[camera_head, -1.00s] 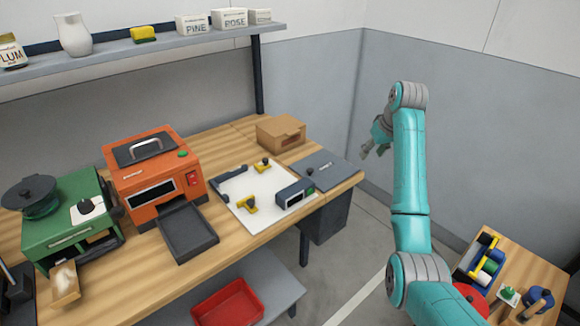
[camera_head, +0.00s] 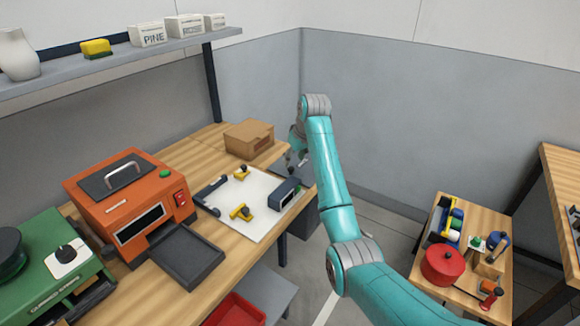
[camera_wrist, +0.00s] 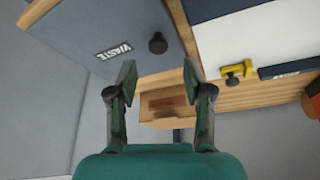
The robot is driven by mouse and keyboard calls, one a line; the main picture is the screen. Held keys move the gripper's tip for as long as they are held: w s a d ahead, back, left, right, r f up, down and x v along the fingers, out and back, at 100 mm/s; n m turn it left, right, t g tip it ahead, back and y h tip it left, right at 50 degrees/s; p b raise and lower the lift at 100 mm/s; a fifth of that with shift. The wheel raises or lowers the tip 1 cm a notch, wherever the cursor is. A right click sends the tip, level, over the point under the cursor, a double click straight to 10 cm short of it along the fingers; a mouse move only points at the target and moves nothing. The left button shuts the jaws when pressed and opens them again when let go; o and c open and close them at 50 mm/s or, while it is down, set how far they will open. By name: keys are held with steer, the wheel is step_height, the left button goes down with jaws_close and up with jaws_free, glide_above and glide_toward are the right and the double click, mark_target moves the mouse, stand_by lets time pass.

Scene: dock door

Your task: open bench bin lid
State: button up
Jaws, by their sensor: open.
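The bin lid (camera_wrist: 85,30) is a flat grey panel with a "WASTE" label (camera_wrist: 114,51) and a black knob (camera_wrist: 157,44), seen in the wrist view. In the head view it is mostly hidden behind my arm at the bench's right end, with the dark bin body (camera_head: 304,221) below. My gripper (camera_wrist: 158,80) is open and empty. The knob shows just beyond the gap between its fingertips, apart from them. In the head view the gripper (camera_head: 295,151) is partly hidden by my arm, near the bench end.
A cardboard box (camera_head: 249,138) stands at the bench's back edge. A white board (camera_head: 250,210) with yellow-and-black clamps lies beside the lid. An orange machine (camera_head: 130,205) stands further left. A low table (camera_head: 455,285) with a red pot (camera_head: 442,266) is at the right.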

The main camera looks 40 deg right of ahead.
mark_target(291, 168)
steer(key=shift+x, duration=2.55)
steer(key=shift+d, duration=0.1)
steer(key=shift+s, duration=0.1)
jaws_close()
